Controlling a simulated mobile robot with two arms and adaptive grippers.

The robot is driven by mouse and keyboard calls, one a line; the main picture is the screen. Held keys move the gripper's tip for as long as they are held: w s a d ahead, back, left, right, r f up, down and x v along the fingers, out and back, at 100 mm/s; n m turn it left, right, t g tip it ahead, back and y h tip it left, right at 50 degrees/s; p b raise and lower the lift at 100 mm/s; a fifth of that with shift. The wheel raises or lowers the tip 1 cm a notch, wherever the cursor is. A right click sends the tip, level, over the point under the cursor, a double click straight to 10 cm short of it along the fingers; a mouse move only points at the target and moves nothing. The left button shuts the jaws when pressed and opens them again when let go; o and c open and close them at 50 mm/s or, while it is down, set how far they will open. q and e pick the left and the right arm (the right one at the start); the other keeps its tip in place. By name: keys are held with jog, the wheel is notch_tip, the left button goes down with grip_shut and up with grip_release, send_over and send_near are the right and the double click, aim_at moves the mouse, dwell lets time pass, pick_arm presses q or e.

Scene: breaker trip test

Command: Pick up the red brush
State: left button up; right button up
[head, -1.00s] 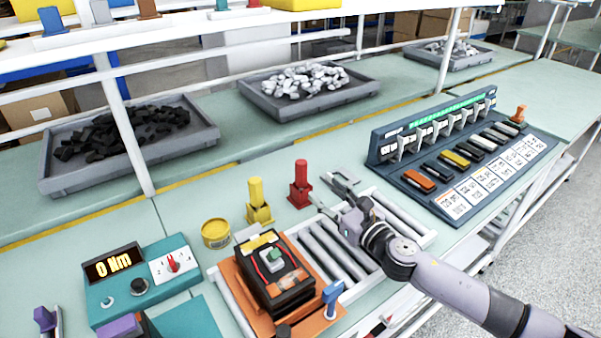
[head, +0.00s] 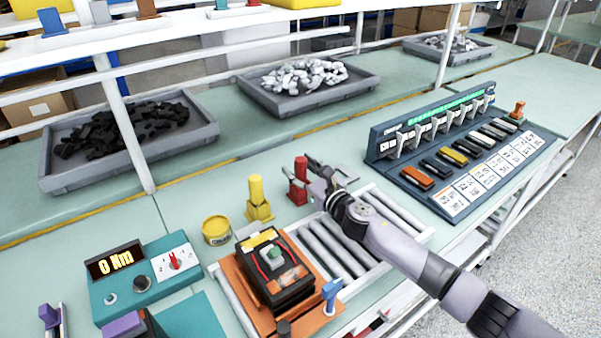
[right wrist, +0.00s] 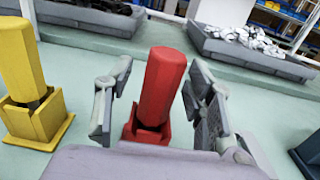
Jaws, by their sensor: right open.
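The red brush (head: 301,169) stands upright in a small red holder on the green bench, right of a yellow brush (head: 256,190) in its own yellow holder. My right gripper (head: 314,172) is at the red brush, its arm coming in from the right. In the right wrist view the red brush (right wrist: 163,88) stands between the two open fingers (right wrist: 160,100), with gaps visible on both sides. The lower part of its red holder is partly hidden by my gripper body. My left gripper does not show.
An orange fixture (head: 235,275) with a black breaker and a roller conveyor (head: 385,215) lie in front. A torque tester (head: 140,278) and a yellow tin (head: 216,231) are to the left. A breaker rack (head: 415,180) stands right. Grey trays (head: 355,95) sit behind.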

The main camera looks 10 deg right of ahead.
jog(key=shift+c, duration=0.4)
grip_shut()
